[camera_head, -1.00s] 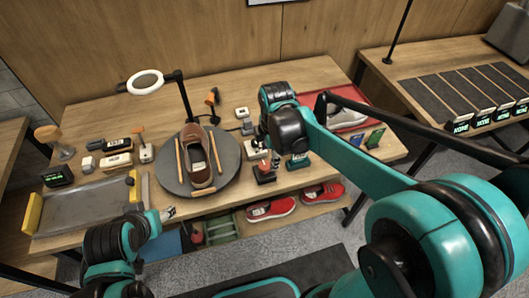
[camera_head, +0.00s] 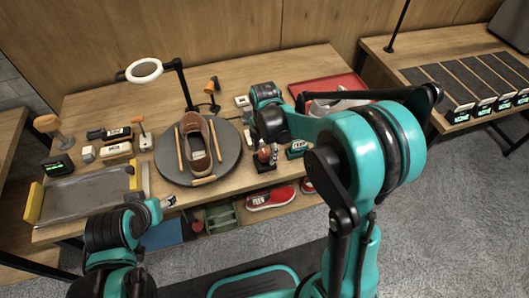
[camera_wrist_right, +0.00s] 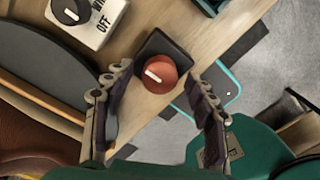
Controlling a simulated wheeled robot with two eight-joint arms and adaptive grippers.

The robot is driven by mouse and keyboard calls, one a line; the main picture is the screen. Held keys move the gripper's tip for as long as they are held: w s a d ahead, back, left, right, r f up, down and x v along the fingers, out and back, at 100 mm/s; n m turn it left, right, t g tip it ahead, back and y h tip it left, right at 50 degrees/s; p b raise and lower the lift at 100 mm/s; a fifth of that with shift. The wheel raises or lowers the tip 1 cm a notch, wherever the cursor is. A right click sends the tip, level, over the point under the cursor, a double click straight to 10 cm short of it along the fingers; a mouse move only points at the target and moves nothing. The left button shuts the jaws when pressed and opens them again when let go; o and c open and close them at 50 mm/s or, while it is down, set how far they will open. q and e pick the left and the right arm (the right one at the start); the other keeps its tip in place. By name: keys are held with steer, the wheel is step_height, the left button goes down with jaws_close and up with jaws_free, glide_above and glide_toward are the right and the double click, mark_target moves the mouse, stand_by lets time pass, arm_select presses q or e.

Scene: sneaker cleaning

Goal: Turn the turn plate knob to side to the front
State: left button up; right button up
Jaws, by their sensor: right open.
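The turn plate knob is a round orange-red knob (camera_wrist_right: 159,73) with a white pointer line on a black base (camera_wrist_right: 172,47). Its line slants toward the upper left in the right wrist view. The round turn plate (camera_head: 228,165) carries a brown shoe (camera_head: 198,145). My left gripper (camera_head: 166,202) is at the front edge; its jaws are unclear.
A white switch box (camera_wrist_right: 88,22) marked OFF stands close to the knob. A lit ring lamp (camera_head: 145,70) is behind the turn plate. A red tray (camera_head: 325,84) lies at the right, and a grey tray (camera_head: 85,197) at the left. Red shoes (camera_head: 270,199) sit below the tabletop.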

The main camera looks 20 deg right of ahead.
steer(key=c, duration=1.1)
steer(key=shift+c, duration=0.2)
steer(key=shift+m, duration=0.4)
steer(key=m, duration=0.3)
steer(key=shift+m, duration=0.4)
steer(key=m, duration=0.4)
steer(key=shift+p, duration=0.3)
steer(key=m, duration=0.5)
steer(key=shift+m, duration=2)
